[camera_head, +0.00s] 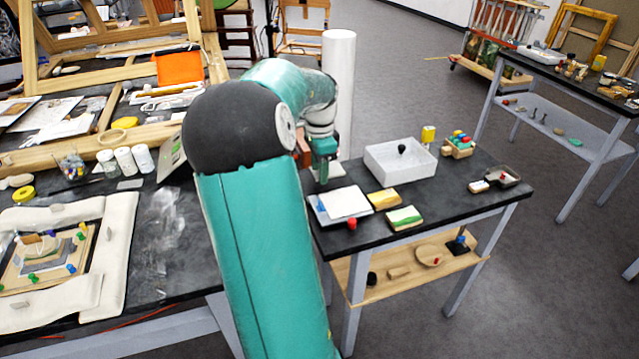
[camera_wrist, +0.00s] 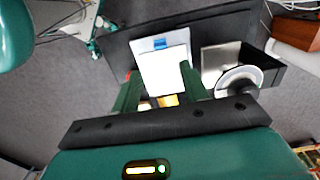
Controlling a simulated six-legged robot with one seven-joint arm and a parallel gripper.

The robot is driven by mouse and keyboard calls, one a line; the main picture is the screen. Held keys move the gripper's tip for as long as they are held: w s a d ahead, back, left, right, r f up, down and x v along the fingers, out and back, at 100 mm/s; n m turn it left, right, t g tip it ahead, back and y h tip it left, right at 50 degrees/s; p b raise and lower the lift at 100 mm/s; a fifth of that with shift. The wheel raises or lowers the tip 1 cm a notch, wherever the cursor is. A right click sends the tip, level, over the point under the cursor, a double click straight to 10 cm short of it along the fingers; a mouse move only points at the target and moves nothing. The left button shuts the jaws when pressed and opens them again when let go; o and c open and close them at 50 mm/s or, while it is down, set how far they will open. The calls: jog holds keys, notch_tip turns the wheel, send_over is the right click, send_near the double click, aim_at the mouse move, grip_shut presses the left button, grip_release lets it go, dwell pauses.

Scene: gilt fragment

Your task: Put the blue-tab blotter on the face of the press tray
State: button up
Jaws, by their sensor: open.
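The blue-tab blotter is a white sheet (camera_wrist: 164,68) with a blue tab (camera_wrist: 160,43) at its far edge in the wrist view. In the head view white sheets (camera_head: 346,202) lie in a flat stack near the small table's left end, with a bluish edge at left. My gripper (camera_head: 323,180) hangs over the table just behind this stack. In the wrist view my gripper (camera_wrist: 158,72) is open, its green fingers spread either side of the sheet's near part, with nothing held. I cannot tell which item is the press tray.
A white open box (camera_head: 400,160) stands right of my gripper. A yellow-topped block (camera_head: 384,199), a green-topped block (camera_head: 404,217) and a red knob (camera_head: 351,224) sit near the stack. A white column (camera_head: 339,85) rises behind the table.

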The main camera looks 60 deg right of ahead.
jog(key=shift+r, duration=0.75)
jog(key=shift+a, duration=0.1)
jog(key=w+a+r+n+t, duration=0.15)
jog(key=w+a+n, duration=0.25)
jog(key=a, duration=0.5)
jog(key=w+a+r+n+t, duration=0.1)
jog(key=w+a+r+n, duration=0.2)
jog(key=a+n, duration=0.35)
jog(key=w+a+r+n+t, duration=0.15)
jog(key=w+a, duration=0.25)
jog(key=a, duration=0.6)
jog(key=s+a+n, duration=0.3)
jog(key=a+n, duration=0.4)
jog(key=a, duration=0.4)
jog(key=s+a+n+t, duration=0.1)
jog(key=s+a+n, duration=0.3)
jog(key=a+n, duration=0.4)
jog(key=a, duration=0.4)
jog(key=shift+a+r+t, duration=0.2)
jog(key=shift+a+t, duration=0.05)
jog(key=shift+t, duration=0.05)
